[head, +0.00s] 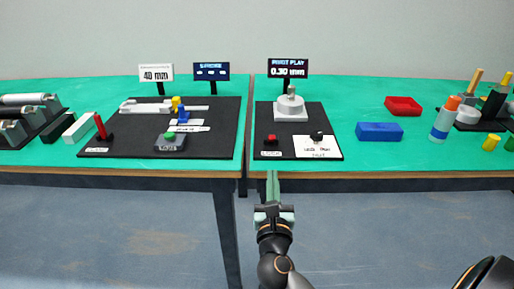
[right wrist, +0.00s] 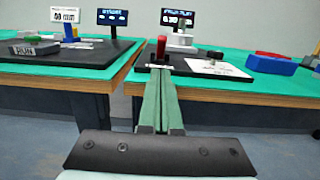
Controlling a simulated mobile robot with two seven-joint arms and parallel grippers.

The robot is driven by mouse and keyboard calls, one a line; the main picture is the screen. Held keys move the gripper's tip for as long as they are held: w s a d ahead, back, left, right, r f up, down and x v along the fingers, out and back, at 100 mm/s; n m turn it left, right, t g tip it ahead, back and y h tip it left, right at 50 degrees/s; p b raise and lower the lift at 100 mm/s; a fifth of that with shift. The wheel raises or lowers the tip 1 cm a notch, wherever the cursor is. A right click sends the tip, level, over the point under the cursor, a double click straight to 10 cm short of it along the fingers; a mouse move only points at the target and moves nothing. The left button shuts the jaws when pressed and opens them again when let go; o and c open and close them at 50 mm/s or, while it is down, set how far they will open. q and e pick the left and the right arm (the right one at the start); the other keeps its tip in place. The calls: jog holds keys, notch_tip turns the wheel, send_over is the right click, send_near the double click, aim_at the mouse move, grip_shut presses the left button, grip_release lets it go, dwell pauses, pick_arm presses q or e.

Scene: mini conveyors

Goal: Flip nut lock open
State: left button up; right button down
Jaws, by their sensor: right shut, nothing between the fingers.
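The small red nut lock (head: 271,140) stands on the right black board, behind a white label that seems to read LOCK. It also shows in the right wrist view (right wrist: 162,46), upright just beyond the fingertips. My right gripper (head: 272,176) is shut and empty, its long green-grey fingers pointing at the board's front edge. In the right wrist view, the fingertips (right wrist: 158,76) line up below the red lock; I cannot tell whether they touch anything. A black knob (head: 317,135) sits on a white plate to the lock's right. My left gripper is not in view.
Behind the lock stand a white round fixture (head: 291,109) and a display (head: 288,68) reading 0.30 mm. A blue block (head: 379,132) and a red tray (head: 403,106) lie to the right. A narrow gap separates this table from the left table (head: 233,165).

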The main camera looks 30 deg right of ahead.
aim_at(271, 162)
dwell(0.3)
jog(key=x, duration=1)
